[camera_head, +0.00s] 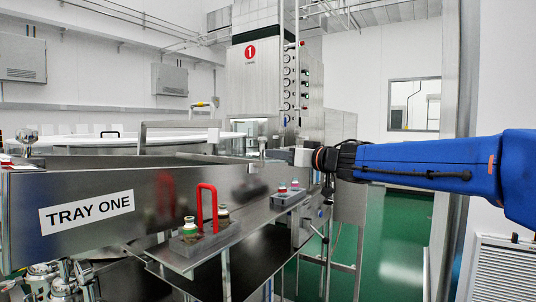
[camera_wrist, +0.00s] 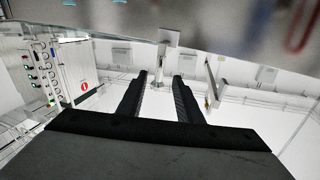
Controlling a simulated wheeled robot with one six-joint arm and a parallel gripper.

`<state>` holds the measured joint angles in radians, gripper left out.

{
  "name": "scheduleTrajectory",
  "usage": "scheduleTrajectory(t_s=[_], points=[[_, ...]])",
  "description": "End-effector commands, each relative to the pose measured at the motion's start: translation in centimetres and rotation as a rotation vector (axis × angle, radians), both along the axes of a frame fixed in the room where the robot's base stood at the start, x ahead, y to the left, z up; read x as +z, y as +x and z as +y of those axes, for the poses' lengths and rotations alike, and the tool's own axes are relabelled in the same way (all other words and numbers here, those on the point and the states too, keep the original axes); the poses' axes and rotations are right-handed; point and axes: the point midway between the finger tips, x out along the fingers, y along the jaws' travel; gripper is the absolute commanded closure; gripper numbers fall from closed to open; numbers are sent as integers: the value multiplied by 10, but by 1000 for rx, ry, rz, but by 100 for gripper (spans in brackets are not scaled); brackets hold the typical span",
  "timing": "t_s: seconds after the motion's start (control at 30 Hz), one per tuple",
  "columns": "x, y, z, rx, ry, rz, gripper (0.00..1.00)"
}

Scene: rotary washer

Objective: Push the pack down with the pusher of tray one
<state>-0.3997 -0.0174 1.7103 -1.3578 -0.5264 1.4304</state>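The tray labelled TRAY ONE (camera_head: 140,200) is a long steel trough with a shiny front wall at the left in the head view. My gripper (camera_head: 291,157) reaches in from the right, level, near the tray's right end. In the wrist view, my gripper's two black fingers (camera_wrist: 163,78) are apart. A pale block with a stem (camera_wrist: 168,39), seemingly the pusher, shows between and beyond the fingertips; I cannot tell whether they touch it. In the head view, a small grey upright (camera_head: 262,143) stands just left of my gripper. I cannot make out the pack inside the tray.
A grey holder (camera_head: 205,243) with a red handle (camera_head: 207,207) and vials sits on a steel shelf before the tray. A second small holder (camera_head: 289,199) with capped vials sits farther right. A steel cabinet marked 1 (camera_head: 252,85) stands behind. Green floor is open at right.

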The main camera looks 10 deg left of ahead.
Motion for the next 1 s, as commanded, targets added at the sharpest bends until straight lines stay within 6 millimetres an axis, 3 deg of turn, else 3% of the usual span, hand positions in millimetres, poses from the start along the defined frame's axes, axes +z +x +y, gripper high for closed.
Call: scheduleTrajectory(t_s=[0.3, 0.83, 0.93, 1.0], points=[[0, -27, -35, 0, 0, 0, 68], [0, -30, -46, -17, 1, -4, 68], [1, -29, -70, -95, 3, -15, 68], [0, -29, -100, -189, -1, -22, 68]])
